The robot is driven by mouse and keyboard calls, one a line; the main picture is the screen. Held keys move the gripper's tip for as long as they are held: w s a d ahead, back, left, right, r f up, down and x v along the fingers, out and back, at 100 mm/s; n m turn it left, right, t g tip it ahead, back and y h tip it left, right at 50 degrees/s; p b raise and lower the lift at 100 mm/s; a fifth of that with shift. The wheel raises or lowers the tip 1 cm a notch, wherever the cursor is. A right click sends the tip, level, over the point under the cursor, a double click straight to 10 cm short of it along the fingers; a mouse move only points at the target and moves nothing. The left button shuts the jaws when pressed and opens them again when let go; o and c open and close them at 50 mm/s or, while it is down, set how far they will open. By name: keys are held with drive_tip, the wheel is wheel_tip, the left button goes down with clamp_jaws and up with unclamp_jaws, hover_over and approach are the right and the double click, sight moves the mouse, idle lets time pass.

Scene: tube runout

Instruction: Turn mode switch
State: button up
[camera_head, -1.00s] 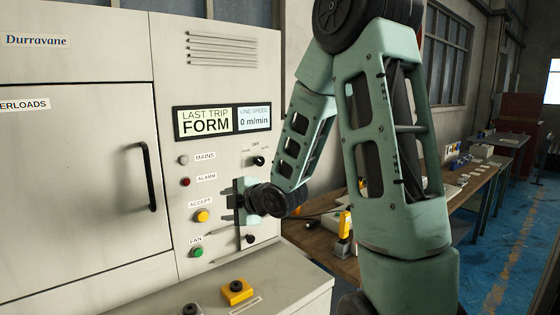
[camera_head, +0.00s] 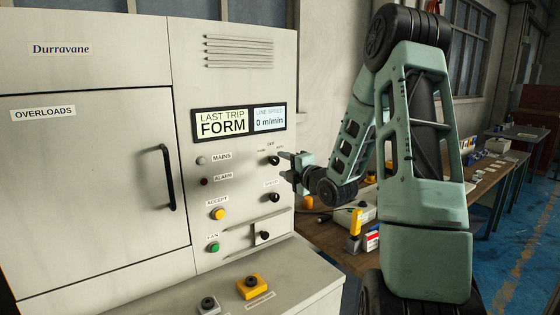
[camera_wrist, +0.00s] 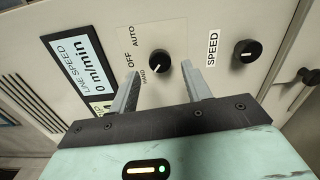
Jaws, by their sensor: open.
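The mode switch (camera_head: 273,160) is a small black knob on the grey cabinet front, below the display, marked OFF and AUTO with a third small label. It also shows in the wrist view (camera_wrist: 160,63), where its white mark appears to point down-left, towards the small third label. My gripper (camera_head: 287,166) is open beside the knob, its fingers reaching in from the right. In the wrist view its two fingers (camera_wrist: 160,70) lie to either side of the knob, with nothing between them held. I cannot tell how far the fingertips stand from the panel.
The black SPEED knob (camera_head: 274,197) sits just below the switch. The yellow ACCEPT button (camera_head: 218,214), green FAN button (camera_head: 214,247) and a lower black knob (camera_head: 263,236) are nearby. A ledge with a yellow button box (camera_head: 252,288) juts out below. A workbench (camera_head: 330,232) stands to the right.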

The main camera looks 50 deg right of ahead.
sight(276, 161)
drive_tip(key=p+x, duration=0.2)
drive_tip(key=x, duration=0.1)
drive_tip(key=shift+w+r, duration=0.1)
drive_tip(key=shift+r, duration=0.05)
drive_tip(key=shift+b, duration=0.35)
drive_tip(key=shift+b, duration=0.45)
drive_tip(key=c, duration=0.8)
